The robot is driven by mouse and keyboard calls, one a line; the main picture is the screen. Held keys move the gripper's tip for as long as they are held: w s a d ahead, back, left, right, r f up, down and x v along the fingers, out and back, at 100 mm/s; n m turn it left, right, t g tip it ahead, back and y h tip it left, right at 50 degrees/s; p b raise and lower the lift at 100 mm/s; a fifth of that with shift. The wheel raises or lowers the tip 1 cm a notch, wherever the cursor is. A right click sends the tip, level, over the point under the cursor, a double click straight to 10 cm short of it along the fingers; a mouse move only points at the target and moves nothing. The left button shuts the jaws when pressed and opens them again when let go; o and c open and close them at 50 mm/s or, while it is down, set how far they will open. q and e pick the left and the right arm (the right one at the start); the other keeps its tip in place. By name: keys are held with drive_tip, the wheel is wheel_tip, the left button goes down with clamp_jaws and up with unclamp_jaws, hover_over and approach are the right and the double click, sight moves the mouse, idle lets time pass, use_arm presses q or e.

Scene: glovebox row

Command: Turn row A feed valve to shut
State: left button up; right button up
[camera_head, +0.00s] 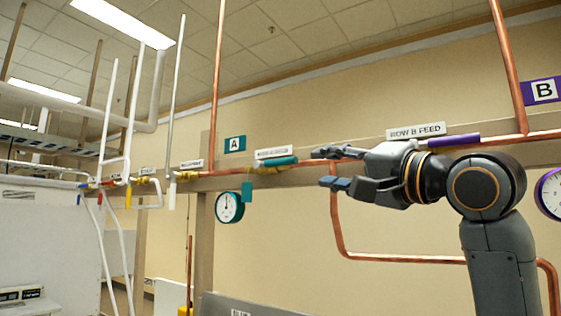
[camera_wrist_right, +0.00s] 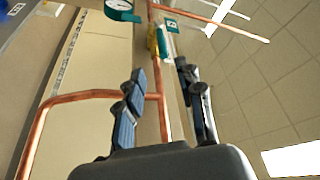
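The row A feed valve has a brass body (camera_head: 262,170) and a teal lever handle (camera_head: 281,161) on the copper pipe, under a white label that is hard to read. The handle lies roughly along the pipe, pointing right. My right gripper (camera_head: 327,168) is open and empty, a short way right of the handle, fingers pointing left. In the right wrist view, the valve's teal handle (camera_wrist_right: 163,42) shows beyond and between the open fingertips (camera_wrist_right: 160,72), apart from both. My left gripper is in neither view.
A teal "A" sign (camera_head: 235,144) and a teal-rimmed gauge (camera_head: 229,207) are near the valve. A copper pipe (camera_head: 338,225) drops below the gripper. White pipes (camera_head: 108,130) stand at left.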

sight(290, 162)
drive_tip(key=p+x, duration=0.5)
drive_tip(key=x, duration=0.3)
drive_tip(key=shift+w+a+r, duration=0.2)
drive_tip(key=shift+a+r, duration=0.05)
drive_tip(key=shift+p+x, duration=0.75)
drive_tip(key=shift+x, duration=0.45)
drive_tip(key=shift+w+f, duration=0.15)
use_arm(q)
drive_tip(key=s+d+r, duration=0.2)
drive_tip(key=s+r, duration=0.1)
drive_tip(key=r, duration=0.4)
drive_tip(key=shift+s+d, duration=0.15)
use_arm(e)
clamp_jaws()
